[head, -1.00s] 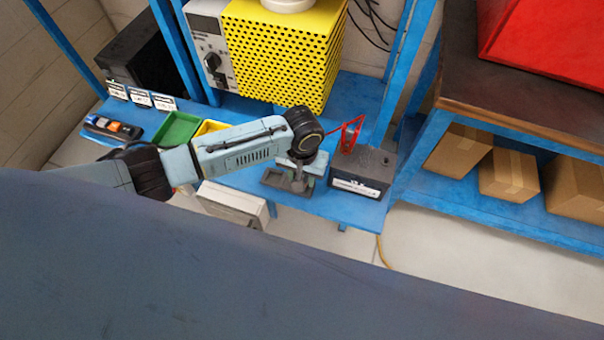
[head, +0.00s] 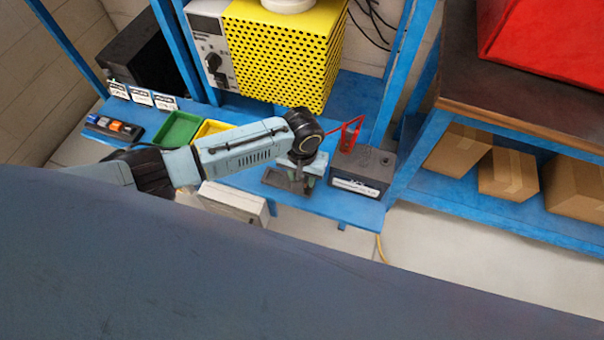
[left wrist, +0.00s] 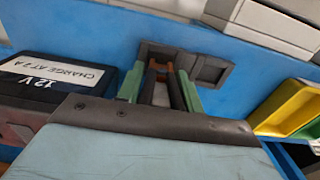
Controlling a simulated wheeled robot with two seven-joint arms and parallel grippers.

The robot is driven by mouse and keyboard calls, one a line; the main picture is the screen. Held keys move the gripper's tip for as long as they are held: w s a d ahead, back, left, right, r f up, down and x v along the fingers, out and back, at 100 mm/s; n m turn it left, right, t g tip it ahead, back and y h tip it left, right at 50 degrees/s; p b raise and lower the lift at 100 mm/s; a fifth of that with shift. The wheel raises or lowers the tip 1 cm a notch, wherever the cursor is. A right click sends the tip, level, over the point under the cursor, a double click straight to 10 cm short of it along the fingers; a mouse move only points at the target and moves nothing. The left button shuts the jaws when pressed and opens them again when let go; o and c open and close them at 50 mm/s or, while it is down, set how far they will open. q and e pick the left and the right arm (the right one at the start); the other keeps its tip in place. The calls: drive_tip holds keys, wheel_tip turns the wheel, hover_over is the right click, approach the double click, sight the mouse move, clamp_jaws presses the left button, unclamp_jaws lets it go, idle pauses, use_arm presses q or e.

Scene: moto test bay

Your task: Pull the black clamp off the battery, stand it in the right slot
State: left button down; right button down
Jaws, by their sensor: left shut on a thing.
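The black clamp (left wrist: 161,90) is between the green-sided fingers of my left gripper (left wrist: 160,76), which is shut on it. Its copper-coloured jaw ends point toward the dark grey two-slot holder (head: 274,179). In the left wrist view the clamp lines up with the holder's slot nearer the battery, the right one in the head view; I cannot tell how deep it sits. The other slot (left wrist: 210,71) is empty. The battery (head: 361,174) stands right of the holder; its label shows in the left wrist view (left wrist: 50,77). My left gripper (head: 308,180) hides the clamp in the head view.
A red clamp (head: 350,135) stands up at the battery. Green (head: 178,130) and yellow (head: 209,128) bins lie left on the blue bench (head: 345,211). A yellow perforated box (head: 283,50) stands behind. Brown cartons (head: 508,174) sit on the right shelf.

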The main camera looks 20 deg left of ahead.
use_arm(q)
drive_tip(key=shift+f+b, duration=0.45)
drive_tip(key=shift+f, duration=0.45)
drive_tip(key=c, duration=0.8)
unclamp_jaws()
drive_tip(key=shift+c, duration=0.2)
drive_tip(key=shift+r, duration=0.1)
wheel_tip(320, 180, up, 13)
drive_tip(key=shift+r+p, duration=0.15)
drive_tip(key=shift+p, duration=0.85)
